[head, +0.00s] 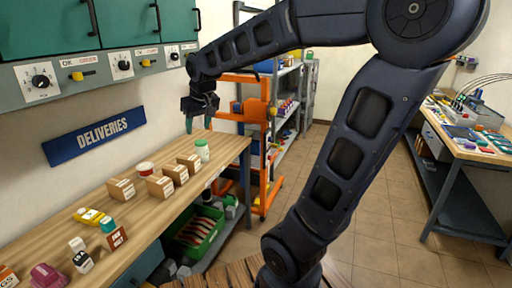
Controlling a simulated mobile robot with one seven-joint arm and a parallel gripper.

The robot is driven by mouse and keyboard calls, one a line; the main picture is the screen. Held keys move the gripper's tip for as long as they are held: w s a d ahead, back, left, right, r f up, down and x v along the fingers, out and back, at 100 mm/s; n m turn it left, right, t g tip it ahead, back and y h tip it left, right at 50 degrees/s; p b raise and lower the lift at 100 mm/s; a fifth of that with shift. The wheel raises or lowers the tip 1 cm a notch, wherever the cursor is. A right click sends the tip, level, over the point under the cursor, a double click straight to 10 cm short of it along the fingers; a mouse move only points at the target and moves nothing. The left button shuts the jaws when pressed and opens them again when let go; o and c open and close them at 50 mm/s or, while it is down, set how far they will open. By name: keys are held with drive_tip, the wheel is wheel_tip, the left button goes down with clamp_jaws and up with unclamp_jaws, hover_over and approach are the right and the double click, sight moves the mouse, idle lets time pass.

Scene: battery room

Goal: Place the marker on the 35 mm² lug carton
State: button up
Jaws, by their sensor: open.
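Several small brown cartons with white labels stand on the wooden bench (223,152) at left: a near-left carton (121,189), a second carton (160,187), a third carton (176,173) and a far carton (189,163). Their labels are too small to read, so I cannot tell which is the 35 mm² lug carton. I cannot make out the marker for certain. My gripper (199,123) is open, pointing down above the far end of the bench, with teal fingertips. It looks empty and apart from the cartons.
A white jar with a green lid (202,151) and a red-and-white round tin (145,169) stand by the cartons. An orange lift frame (262,140) stands beyond the bench.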

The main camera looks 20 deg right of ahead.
drive_tip(key=s+d+f+m+h, duration=0.1)
drive_tip(key=s+d+f+m, duration=0.3)
drive_tip(key=s+d, duration=1)
drive_tip(key=shift+s+d+f, duration=0.15)
drive_tip(key=shift+s+d, duration=0.05)
drive_tip(key=shift+s, duration=0.1)
